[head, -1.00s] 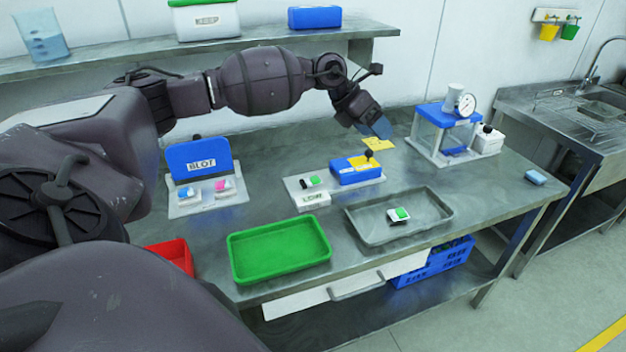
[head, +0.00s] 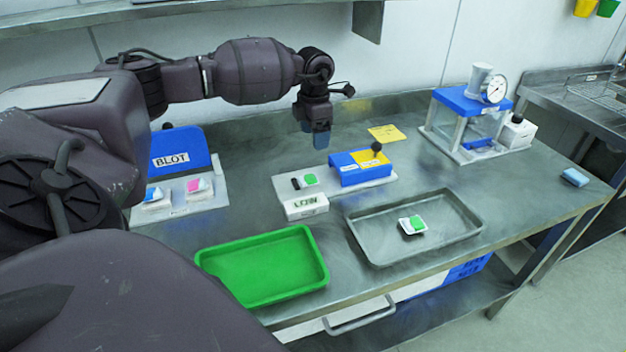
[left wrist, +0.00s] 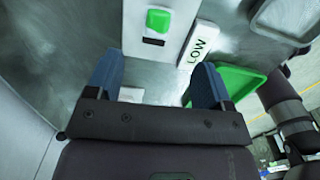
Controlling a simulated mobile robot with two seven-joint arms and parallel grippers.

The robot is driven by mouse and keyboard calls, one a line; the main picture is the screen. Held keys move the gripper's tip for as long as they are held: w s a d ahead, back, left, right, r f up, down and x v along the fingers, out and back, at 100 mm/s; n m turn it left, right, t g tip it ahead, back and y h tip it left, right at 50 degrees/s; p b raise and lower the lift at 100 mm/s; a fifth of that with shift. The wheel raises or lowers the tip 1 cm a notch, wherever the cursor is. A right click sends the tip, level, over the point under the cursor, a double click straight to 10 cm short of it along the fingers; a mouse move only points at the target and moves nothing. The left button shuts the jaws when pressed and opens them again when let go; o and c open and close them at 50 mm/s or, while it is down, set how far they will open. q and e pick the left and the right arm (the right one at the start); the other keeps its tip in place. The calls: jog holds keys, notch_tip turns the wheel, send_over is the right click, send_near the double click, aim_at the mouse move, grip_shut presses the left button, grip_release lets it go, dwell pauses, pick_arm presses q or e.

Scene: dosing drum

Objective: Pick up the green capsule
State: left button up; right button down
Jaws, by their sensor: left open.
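A green piece on a white base, which looks like the green capsule (head: 416,222), lies in the grey metal tray (head: 464,240) on the bench. Another green square (head: 310,179) sits on the light plate beside the blue and yellow device. That square also shows in the left wrist view (left wrist: 158,20), by a black slot. My left gripper (head: 318,142) hangs fingers-down above the bench behind that plate, away from the tray. In the left wrist view its blue fingers (left wrist: 155,76) are apart with nothing held. My right gripper is not seen.
A white block marked LOW (head: 306,207) stands before the plate. The blue and yellow device (head: 345,175) has a black knob. A green tray (head: 306,283) is at the front. A BLOT stand (head: 185,152) is left; a gauge press (head: 473,105) is back right.

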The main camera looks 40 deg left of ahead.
pick_arm(q)
notch_tip(320, 180, down, 3)
send_over(313, 176)
jog(key=f, duration=0.3)
jog(key=f+b, duration=0.1)
jog(key=f, duration=0.1)
jog(key=shift+w, duration=0.25)
jog(key=shift+s+d+f, duration=0.1)
jog(key=shift+s+f, duration=0.05)
jog(key=shift+f, duration=0.3)
notch_tip(313, 176, down, 4)
jog(key=shift+s+f, duration=0.1)
jog(key=shift+s, duration=0.05)
jog(key=c, duration=1)
jog(key=shift+r, duration=0.2)
